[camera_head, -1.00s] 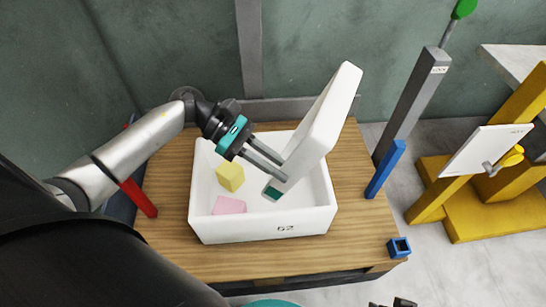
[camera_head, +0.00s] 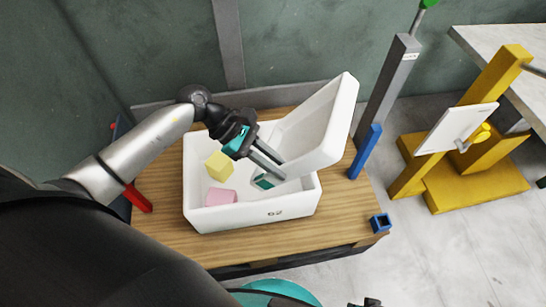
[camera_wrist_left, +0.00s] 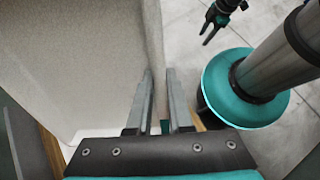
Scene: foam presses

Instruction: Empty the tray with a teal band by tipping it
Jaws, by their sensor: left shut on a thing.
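My left gripper (camera_head: 272,166) is shut on the rim of a white tray (camera_head: 318,122). The tray is held steeply tilted above the right part of a white bin (camera_head: 250,215). The part of its inside that I see is bare. A teal patch (camera_head: 264,182), apparently the tray's band, shows by the fingertips. In the left wrist view, the fingers (camera_wrist_left: 158,100) close around the pale tray wall (camera_wrist_left: 80,65). A yellow block (camera_head: 219,166) and a pink block (camera_head: 220,196) lie in the bin. My right gripper (camera_wrist_left: 215,22) shows small in the left wrist view; its opening is unclear.
The bin stands on a wooden table (camera_head: 235,247). A red bar (camera_head: 138,198) is at the left, a blue bar (camera_head: 364,152) and blue square piece (camera_head: 380,223) at the right. A grey post (camera_head: 388,90) and yellow press frame (camera_head: 450,185) stand farther right.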

